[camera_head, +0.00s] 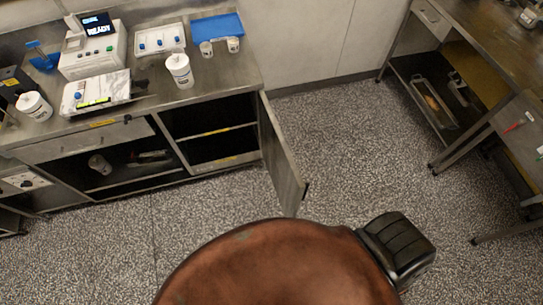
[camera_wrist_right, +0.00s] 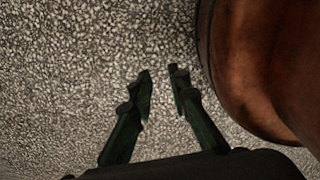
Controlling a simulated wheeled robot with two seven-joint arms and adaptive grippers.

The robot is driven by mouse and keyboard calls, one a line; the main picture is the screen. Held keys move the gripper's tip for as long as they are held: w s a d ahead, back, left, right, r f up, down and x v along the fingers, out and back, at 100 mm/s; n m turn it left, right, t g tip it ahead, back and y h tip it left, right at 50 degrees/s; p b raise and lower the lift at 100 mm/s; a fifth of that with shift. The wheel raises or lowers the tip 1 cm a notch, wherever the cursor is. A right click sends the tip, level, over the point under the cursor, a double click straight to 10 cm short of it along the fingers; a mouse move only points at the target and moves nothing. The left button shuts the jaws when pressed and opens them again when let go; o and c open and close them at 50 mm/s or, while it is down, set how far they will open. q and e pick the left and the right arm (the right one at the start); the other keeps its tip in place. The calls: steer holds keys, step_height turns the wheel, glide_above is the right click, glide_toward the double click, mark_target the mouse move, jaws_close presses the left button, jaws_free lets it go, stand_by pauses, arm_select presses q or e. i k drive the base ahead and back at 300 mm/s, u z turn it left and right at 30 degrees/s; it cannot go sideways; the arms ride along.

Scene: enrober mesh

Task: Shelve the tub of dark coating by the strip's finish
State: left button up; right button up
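One white lidded tub (camera_head: 179,72) with a dark-marked label stands upright on the steel counter right of the centre. Another white lidded tub (camera_head: 34,106) stands at the counter's left end. A smaller white tub (camera_head: 99,164) sits inside the open cabinet under the counter. I cannot tell which tub holds the dark coating. Yellow label strips (camera_head: 210,132) mark shelf edges in the open cabinet; their print is too small to read. My right gripper (camera_wrist_right: 159,71) is open and empty above the speckled floor in the right wrist view, away from every tub. My left gripper is out of view.
The counter (camera_head: 225,80) also carries a device (camera_head: 93,58) with a lit "READY" screen, a white tray (camera_head: 159,40), a blue tray (camera_head: 218,27) and two small cups. An open cabinet door (camera_head: 282,160) juts into the floor space. Steel tables (camera_head: 485,40) stand at right; floor between is clear.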

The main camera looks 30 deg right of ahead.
mark_target(184, 79)
steer(key=u, duration=2)
steer(key=k, duration=2.3)
steer(key=z, duration=1.45)
steer(key=i, duration=1)
